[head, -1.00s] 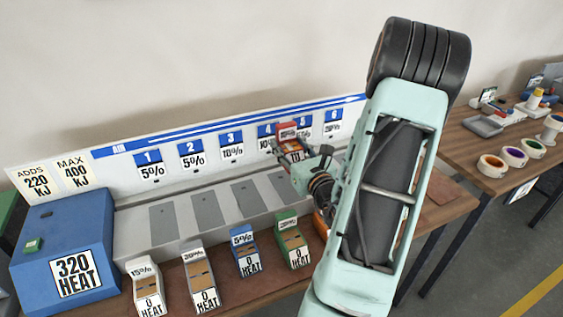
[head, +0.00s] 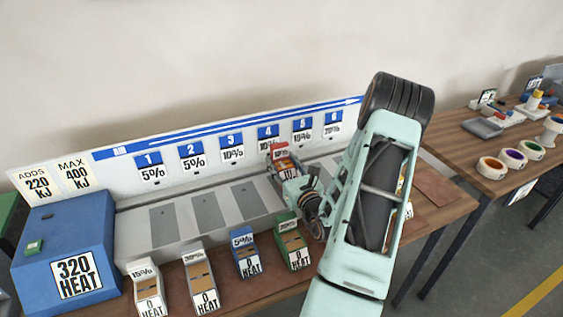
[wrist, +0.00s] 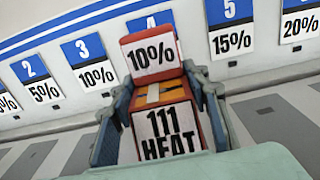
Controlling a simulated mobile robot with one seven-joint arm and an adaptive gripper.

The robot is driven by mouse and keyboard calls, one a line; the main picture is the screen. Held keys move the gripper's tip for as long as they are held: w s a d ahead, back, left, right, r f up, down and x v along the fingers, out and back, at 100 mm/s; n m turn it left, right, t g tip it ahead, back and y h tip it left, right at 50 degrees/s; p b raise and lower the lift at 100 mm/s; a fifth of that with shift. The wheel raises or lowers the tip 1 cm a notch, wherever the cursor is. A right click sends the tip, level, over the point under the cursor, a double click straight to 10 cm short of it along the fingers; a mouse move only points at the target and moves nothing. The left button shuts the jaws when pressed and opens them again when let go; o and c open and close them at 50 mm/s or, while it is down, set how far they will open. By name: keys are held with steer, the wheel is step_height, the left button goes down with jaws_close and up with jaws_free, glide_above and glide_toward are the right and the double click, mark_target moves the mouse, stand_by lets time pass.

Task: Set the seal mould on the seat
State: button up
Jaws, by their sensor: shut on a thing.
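A red mould (head: 281,155), which I take for the seal mould, carries a 10% label and a plate reading 111 HEAT. My gripper (head: 284,172) is shut on it, with a blue finger on each side of the mould in the wrist view (wrist: 162,100). The mould is upright over the grey bench, in front of the number 4 sign (head: 267,132). Dark grey seats show to its left, the nearest clear one (head: 247,200) under sign 3. The seat below the mould is hidden by my gripper. I cannot tell whether the mould touches the bench.
Several moulds stand along the front, including a blue one (head: 245,252) and a green one (head: 292,244), close to my wrist. A blue heat box (head: 65,235) reading 320 HEAT is at left. The upright sign panel (head: 120,172) runs behind the bench. Another table (head: 480,160) stands at right.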

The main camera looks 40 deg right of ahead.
steer(key=shift+s+a+f+b, duration=0.1)
steer(key=shift+s+f+b, duration=0.1)
steer(key=shift+f+b, duration=0.4)
steer(key=o, duration=1.2)
steer(key=shift+f, duration=0.15)
steer(key=shift+c, duration=0.2)
steer(key=shift+o, duration=1.3)
steer(key=shift+s+f, duration=0.1)
steer(key=shift+r+p, duration=0.7)
steer(key=shift+p, duration=0.05)
steer(key=b+v, duration=0.2)
steer(key=v, duration=0.9)
steer(key=shift+s+r, duration=0.2)
steer(key=shift+s, duration=0.05)
steer(key=shift+a, duration=0.1)
